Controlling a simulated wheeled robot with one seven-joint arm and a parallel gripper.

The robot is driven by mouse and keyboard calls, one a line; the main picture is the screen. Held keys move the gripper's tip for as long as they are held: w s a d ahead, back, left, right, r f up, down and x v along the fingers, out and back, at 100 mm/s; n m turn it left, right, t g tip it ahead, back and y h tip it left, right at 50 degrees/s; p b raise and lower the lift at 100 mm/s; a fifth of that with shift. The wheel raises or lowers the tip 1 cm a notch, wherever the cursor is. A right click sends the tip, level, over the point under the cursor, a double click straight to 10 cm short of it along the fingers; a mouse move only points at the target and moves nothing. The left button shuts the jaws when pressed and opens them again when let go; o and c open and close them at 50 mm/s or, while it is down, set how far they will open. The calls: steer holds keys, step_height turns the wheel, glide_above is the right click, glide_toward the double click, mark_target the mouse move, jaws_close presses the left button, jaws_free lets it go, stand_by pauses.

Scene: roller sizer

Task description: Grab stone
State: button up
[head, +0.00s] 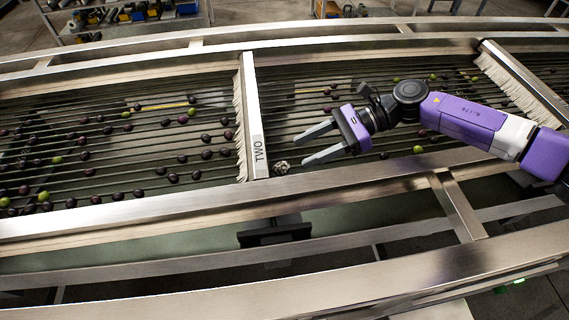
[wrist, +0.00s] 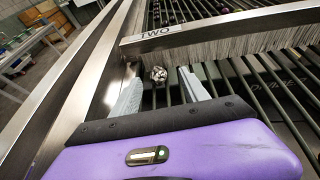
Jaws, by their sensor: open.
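The stone (head: 282,166) is a small, rough, grey-and-dark mottled lump. It lies on the rollers beside the brush bar marked TWO, near the front rail. In the wrist view the stone (wrist: 158,74) shows just beyond my fingertips, roughly between them and nearer the left finger. My gripper (head: 299,150) is open and empty, with its two grey fingers pointing left toward the stone. The fingertips also show in the wrist view (wrist: 160,82). I cannot tell the exact gap between the fingertips and the stone.
The brush bar TWO (head: 249,115) stands close left of the stone. A second brush bar (head: 520,80) is at the right. The metal front rail (head: 350,184) runs close by. Many dark and green olives (head: 183,118) lie on the rollers, mostly left of the bar.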

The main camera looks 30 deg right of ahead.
mark_target(282, 164)
steer(key=p+x, duration=0.1)
steer(key=x, duration=0.2)
steer(key=p+x, duration=0.1)
steer(key=shift+s+a+f+p, duration=0.1)
steer(key=shift+s+a+p, duration=0.25)
steer(key=shift+a, duration=0.1)
steer(key=shift+w+a+f, duration=0.1)
steer(key=shift+f, duration=0.05)
jaws_close()
